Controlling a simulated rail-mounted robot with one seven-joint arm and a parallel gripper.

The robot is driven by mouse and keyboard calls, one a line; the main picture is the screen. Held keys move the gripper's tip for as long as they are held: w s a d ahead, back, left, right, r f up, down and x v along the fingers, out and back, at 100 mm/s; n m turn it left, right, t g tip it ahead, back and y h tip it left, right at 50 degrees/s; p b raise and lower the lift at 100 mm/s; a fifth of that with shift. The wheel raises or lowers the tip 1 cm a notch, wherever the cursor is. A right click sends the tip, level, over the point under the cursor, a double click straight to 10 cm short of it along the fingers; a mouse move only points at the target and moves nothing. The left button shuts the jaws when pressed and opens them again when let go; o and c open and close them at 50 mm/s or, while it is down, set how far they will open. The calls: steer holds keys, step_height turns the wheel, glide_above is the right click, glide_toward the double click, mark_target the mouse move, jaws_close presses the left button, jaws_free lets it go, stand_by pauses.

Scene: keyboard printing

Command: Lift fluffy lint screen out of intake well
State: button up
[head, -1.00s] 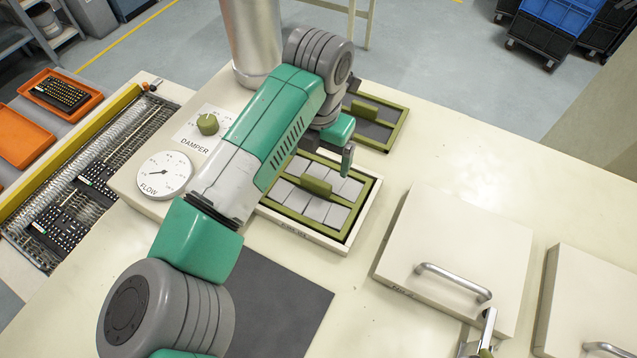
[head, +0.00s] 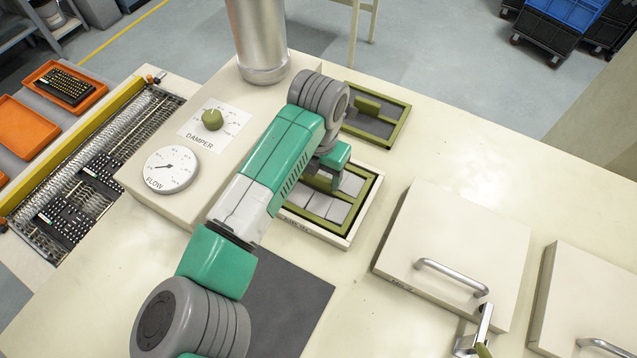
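The lint screen (head: 325,208) has an olive frame and pale grey panels. It sits inside the cream-rimmed intake well (head: 345,238) in the middle of the bench. My gripper (head: 335,181) is over the screen, pointing down near its middle bar. My arm covers the screen's left part and its handle, so I cannot tell whether the fingers touch or hold the handle. The finger gap is hidden too. A second olive-framed screen (head: 398,122) with a dark panel and an olive handle lies behind the well.
A cream lid (head: 450,235) with a metal handle is right of the well. Another lid (head: 590,300) is at the far right. The box with the damper knob (head: 212,119) and flow dial (head: 171,169) stands left. A dark mat (head: 290,300) lies in front.

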mark_target(318, 179)
steer(key=c, duration=0.3)
steer(key=shift+r, duration=0.1)
steer(key=shift+r, duration=0.2)
steer(key=r, duration=0.1)
steer(key=r+b, duration=0.1)
steer(key=r, duration=0.1)
steer(key=shift+s+a, duration=0.1)
steer(key=shift+s, duration=0.2)
steer(key=s+a+b, duration=0.1)
steer(key=s, duration=0.4)
steer(key=s+r+b, duration=0.1)
steer(key=s, duration=0.4)
steer(key=s+a, duration=0.1)
steer(key=s, duration=0.4)
steer(key=shift+s+a+r+b, duration=0.1)
steer(key=shift+a+r+b, duration=0.15)
steer(key=shift+a+b, duration=0.15)
